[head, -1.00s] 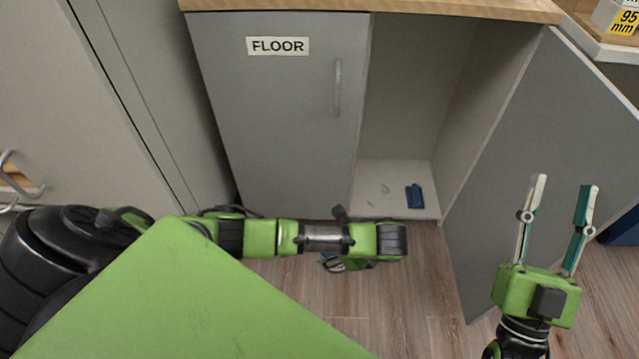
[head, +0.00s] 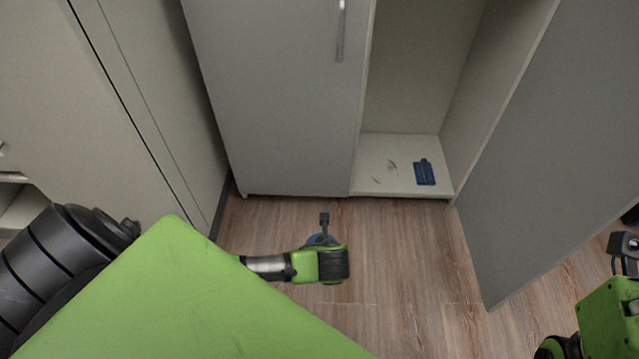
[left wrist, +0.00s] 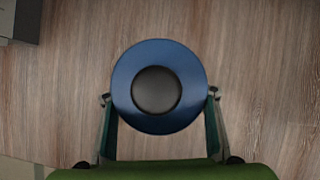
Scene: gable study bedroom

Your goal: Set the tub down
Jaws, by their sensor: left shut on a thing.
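The tub (left wrist: 159,53) is round and blue with a dark round centre, seen from above in the left wrist view. My left gripper (left wrist: 159,100) is shut on it, with one finger on each side. Wood floor surrounds it in that view; I cannot tell whether its base touches the floor.
An open grey cupboard stands ahead; a blue flat object (head: 425,172) lies on its bottom board (head: 385,180). Its open door (head: 560,150) juts out at right. A closed door (head: 280,100) is beside the opening. Clear wood floor (head: 400,265) lies in front.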

